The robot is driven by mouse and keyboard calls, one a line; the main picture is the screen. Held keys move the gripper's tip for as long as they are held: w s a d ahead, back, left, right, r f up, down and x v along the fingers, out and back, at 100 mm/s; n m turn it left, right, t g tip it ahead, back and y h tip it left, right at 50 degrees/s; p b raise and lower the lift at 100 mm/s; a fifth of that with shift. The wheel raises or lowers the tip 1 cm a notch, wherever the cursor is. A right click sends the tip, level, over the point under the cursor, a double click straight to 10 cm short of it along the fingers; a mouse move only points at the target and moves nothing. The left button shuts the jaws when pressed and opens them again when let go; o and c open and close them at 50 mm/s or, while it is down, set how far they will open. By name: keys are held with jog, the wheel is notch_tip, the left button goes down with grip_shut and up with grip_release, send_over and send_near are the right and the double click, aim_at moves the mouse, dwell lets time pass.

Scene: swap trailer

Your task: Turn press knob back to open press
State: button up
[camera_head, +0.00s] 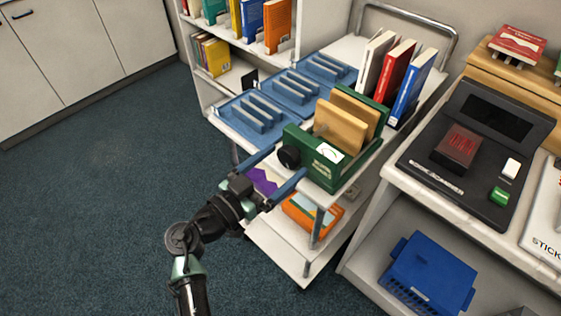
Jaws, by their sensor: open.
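The green press (316,176) stands on the top of the white cart, near its front edge. Tan boards (341,127) stand upright in it. The black round press knob (289,157) sticks out of its front left face, beside a white dial. My gripper (282,166) is open, with its two blue fingers spread toward the press, one on the left of the knob and one on the right, lower down. The knob shows between them. I cannot tell whether either finger touches it.
Blue slotted trays (250,120) lie left of the press, and upright books (384,73) stand behind it. The cart's lower shelf holds an orange bin (313,215). A counter with a black device (476,150) stands at right, above a blue basket (430,273). The carpet at left is clear.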

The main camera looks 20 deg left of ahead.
jog(key=shift+w, duration=0.1)
jog(key=c, duration=1.4)
jog(key=shift+o, duration=0.2)
jog(key=shift+n, duration=0.3)
